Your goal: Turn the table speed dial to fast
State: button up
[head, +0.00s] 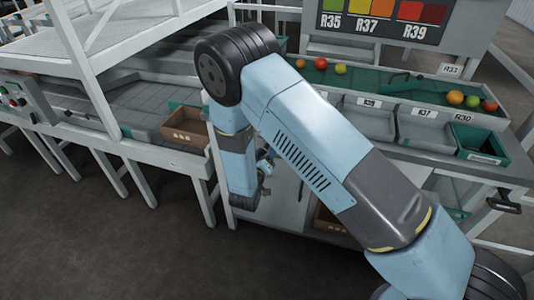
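A grey control box (14,98) sits at the far left edge on the side of the sorting table (150,108). It carries small round controls, a green one and a red one among them. They are too small to tell which is the speed dial or how it is set. My arm rises from the lower right, bends at a dark elbow and hangs down in front of the bench. Its end is around the middle of the picture, well to the right of the control box. My gripper is mostly hidden behind my forearm, and its fingers cannot be made out.
A brown box (186,128) stands at the table's right end. Grey bins (368,120) and a green bin (480,144) line the bench at right, below a green trough (395,83) with several tomatoes. White posts frame the left. Dark floor is free in front.

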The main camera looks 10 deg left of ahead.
jog(key=c, duration=0.7)
jog(key=shift+c, duration=0.2)
jog(key=shift+m, duration=0.3)
jog(key=m, duration=1.9)
jog(key=shift+d+f, duration=0.15)
jog(key=shift+d, duration=0.25)
jog(key=shift+m, duration=0.3)
jog(key=shift+s, duration=0.1)
